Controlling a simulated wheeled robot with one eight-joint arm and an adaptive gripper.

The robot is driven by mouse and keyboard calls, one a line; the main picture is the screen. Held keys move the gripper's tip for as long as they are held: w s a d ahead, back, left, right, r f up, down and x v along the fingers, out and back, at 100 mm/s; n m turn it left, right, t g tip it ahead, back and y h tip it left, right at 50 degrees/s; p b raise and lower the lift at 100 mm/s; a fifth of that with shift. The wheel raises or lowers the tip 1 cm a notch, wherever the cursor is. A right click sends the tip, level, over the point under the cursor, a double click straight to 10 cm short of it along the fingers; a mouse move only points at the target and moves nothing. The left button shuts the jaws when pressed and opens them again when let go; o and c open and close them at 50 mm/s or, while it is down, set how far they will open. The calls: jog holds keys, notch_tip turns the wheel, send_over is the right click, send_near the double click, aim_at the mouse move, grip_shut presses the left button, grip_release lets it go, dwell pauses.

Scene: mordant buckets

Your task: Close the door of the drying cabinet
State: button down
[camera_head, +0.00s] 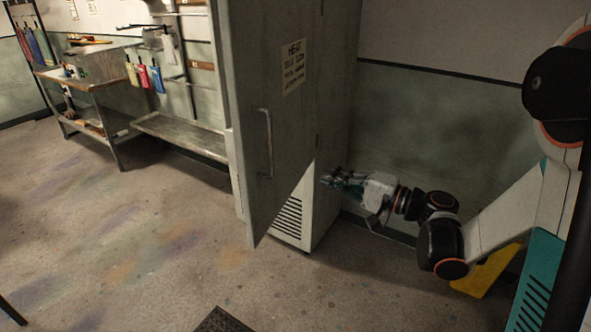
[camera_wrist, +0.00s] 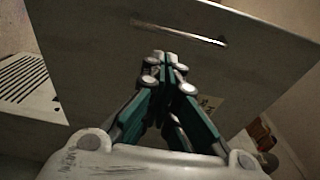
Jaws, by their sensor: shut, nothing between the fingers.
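The drying cabinet's grey door (camera_head: 265,85) stands open, swung out from the cabinet body (camera_head: 338,90). Its face with a vertical bar handle (camera_head: 266,142) and a paper sign (camera_head: 293,67) is turned to the head view. My gripper (camera_head: 328,180) is shut and empty, to the right of the door at about the handle's height or a little lower. In the wrist view, the closed fingers (camera_wrist: 164,60) point at the door panel (camera_wrist: 95,65), with the handle (camera_wrist: 180,22) beyond their tips. I cannot tell whether they touch the door.
A vented lower panel (camera_head: 288,215) shows under the door. A metal bench (camera_head: 180,135) and a worktable (camera_head: 92,85) stand along the wall at left. A yellow object (camera_head: 487,272) lies near my arm. A floor grate (camera_head: 220,321) is in front; the floor before the door is clear.

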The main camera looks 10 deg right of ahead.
jog(key=b+x, duration=0.3)
jog(key=x, duration=1.1)
jog(key=shift+f, duration=0.1)
